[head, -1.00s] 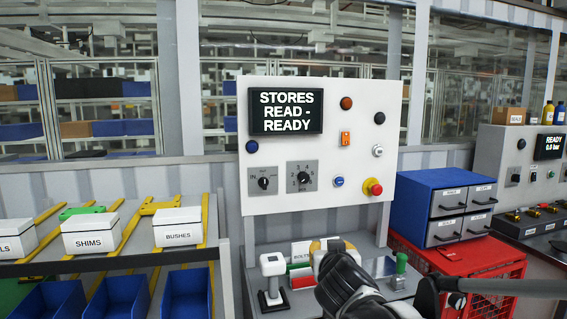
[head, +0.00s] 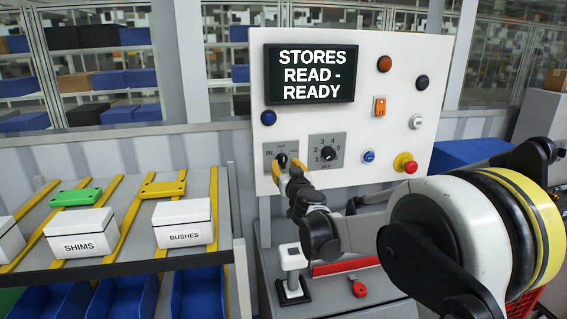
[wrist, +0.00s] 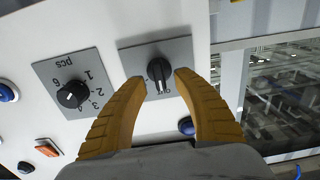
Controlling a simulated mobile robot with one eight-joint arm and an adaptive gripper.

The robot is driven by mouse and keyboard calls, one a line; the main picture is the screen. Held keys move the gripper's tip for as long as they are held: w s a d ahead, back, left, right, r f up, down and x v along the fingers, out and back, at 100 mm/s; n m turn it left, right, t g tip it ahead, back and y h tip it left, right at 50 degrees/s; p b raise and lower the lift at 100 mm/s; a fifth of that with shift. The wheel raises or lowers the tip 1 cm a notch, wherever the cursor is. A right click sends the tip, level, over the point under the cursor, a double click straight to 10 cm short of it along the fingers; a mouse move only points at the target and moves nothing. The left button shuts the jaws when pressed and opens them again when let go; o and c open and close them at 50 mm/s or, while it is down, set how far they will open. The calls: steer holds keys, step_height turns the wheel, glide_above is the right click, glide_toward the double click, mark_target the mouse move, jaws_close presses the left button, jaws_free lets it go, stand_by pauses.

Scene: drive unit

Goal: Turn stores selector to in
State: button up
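The stores selector (head: 282,159) is a black knob on a grey plate at the panel's lower left, with IN printed at its left. My gripper (head: 286,170) is at the selector. In the wrist view my gripper (wrist: 160,82) has its yellow fingers open, one tip on each side of the knob, with gaps visible. The display (head: 310,74) reads STORES READ - READY.
A numbered rotary knob (head: 328,153) sits just right of the selector. A blue button (head: 268,118) is above it, and a red emergency button (head: 405,163) is at the lower right. Boxes labelled SHIMS (head: 82,236) and BUSHES (head: 183,222) are left.

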mark_target(282, 162)
steer(key=shift+x, duration=1.65)
steer(key=shift+r, duration=0.1)
jaws_close()
steer(key=shift+n, duration=0.4)
steer(key=n, duration=0.5)
steer(key=shift+a+n, duration=0.1)
steer(key=shift+n, duration=0.2)
steer(key=n, duration=0.5)
steer(key=shift+s+a, duration=0.1)
steer(key=shift+n, duration=0.4)
